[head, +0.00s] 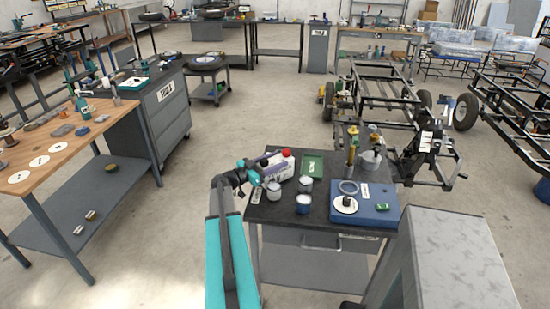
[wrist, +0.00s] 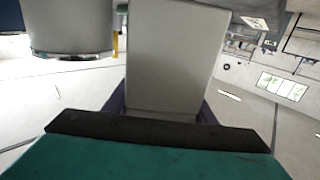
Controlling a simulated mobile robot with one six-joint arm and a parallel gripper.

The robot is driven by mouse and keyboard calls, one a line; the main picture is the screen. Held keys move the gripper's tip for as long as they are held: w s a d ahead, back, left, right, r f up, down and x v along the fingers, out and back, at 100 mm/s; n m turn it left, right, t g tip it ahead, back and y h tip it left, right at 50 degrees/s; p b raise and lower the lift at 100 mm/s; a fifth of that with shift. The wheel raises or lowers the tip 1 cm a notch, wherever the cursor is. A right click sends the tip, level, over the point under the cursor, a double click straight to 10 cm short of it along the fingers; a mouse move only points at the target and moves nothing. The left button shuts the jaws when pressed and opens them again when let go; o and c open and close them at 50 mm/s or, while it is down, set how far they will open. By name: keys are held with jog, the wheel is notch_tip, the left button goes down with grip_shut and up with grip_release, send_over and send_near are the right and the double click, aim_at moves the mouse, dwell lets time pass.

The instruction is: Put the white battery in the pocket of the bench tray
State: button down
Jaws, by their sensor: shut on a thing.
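The white battery (head: 283,168) is a pale box at the left back of the dark bench top, with a red round thing at its top. My gripper (head: 262,165) reaches it from the left. In the wrist view my gripper (wrist: 163,108) has a purple finger on each side of the battery (wrist: 178,55), shut on it. The battery's lower end and whether it touches the bench are hidden. A blue tray (head: 385,217) lies at the bench's right front, bearing a white disc, a ring and a green piece. A small green tray (head: 313,159) lies behind; I cannot tell which has the pocket.
Grey cups (head: 274,191) and a blue-and-white cup (head: 303,204) stand in front of the battery. A brass post (head: 351,157) and a grey pot (head: 370,160) stand at the back right. A grey cylinder (wrist: 70,25) is close in the wrist view.

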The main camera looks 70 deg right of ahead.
jog(key=shift+f, duration=0.4)
dwell(0.3)
jog(key=c, duration=0.8)
grip_release()
jog(key=shift+f, duration=0.3)
jog(key=shift+r, duration=0.1)
jog(key=b+v, duration=0.3)
jog(key=v, duration=0.9)
jog(key=shift+b, duration=0.35)
